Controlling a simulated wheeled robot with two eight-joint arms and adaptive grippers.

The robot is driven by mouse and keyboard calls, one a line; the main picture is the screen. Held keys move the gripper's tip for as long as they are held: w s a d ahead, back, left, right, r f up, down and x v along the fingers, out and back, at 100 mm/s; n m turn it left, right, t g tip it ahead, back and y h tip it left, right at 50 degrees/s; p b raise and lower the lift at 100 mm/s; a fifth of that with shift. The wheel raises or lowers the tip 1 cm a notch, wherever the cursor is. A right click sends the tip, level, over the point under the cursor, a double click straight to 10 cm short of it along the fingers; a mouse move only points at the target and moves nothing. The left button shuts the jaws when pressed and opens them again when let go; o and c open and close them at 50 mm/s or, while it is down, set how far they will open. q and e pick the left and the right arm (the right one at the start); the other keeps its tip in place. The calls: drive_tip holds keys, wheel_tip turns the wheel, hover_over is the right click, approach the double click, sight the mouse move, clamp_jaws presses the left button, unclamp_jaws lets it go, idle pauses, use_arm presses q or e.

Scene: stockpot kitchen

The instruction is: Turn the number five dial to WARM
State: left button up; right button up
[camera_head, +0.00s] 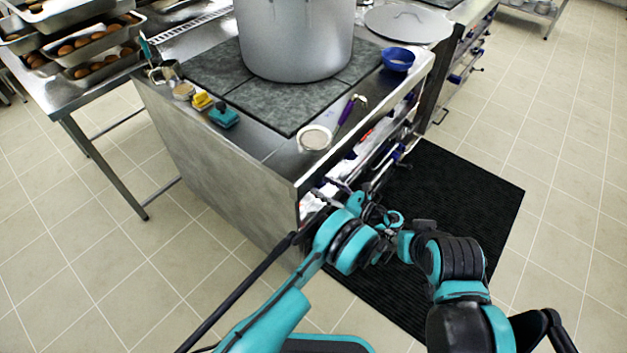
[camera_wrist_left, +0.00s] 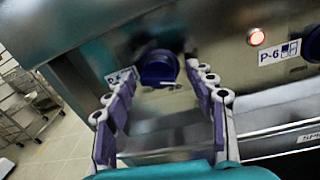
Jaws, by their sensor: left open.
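A dark blue round dial (camera_wrist_left: 158,68) is on the steel front panel in the left wrist view, with a pale mark on its lower edge. A label (camera_wrist_left: 120,76) left of it is partly hidden by a finger, so its number cannot be read. My left gripper (camera_wrist_left: 157,92) is open, its fingers on either side of the dial; I cannot tell whether they touch it. In the head view my left gripper (camera_head: 338,196) is at the stove's front corner, where that dial cannot be made out. My right gripper (camera_head: 387,222) is close beside it, its jaws unclear.
A large stockpot (camera_head: 296,45) stands on the dark cooktop. A strainer (camera_head: 314,138), a purple-handled tool (camera_head: 347,109) and a blue bowl (camera_head: 398,59) lie near the front edge. A black mat (camera_head: 470,190) covers the floor.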

use_arm(q)
drive_tip(key=shift+w+a, duration=0.1)
drive_tip(key=c, duration=1.1)
drive_tip(key=shift+r, duration=0.1)
drive_tip(key=shift+c, duration=0.2)
drive_tip(key=shift+n, duration=0.4)
drive_tip(key=n, duration=0.4)
drive_tip(key=shift+n, duration=0.3)
drive_tip(key=n, duration=0.5)
drive_tip(key=shift+r+h, duration=0.15)
drive_tip(key=shift+h, duration=0.25)
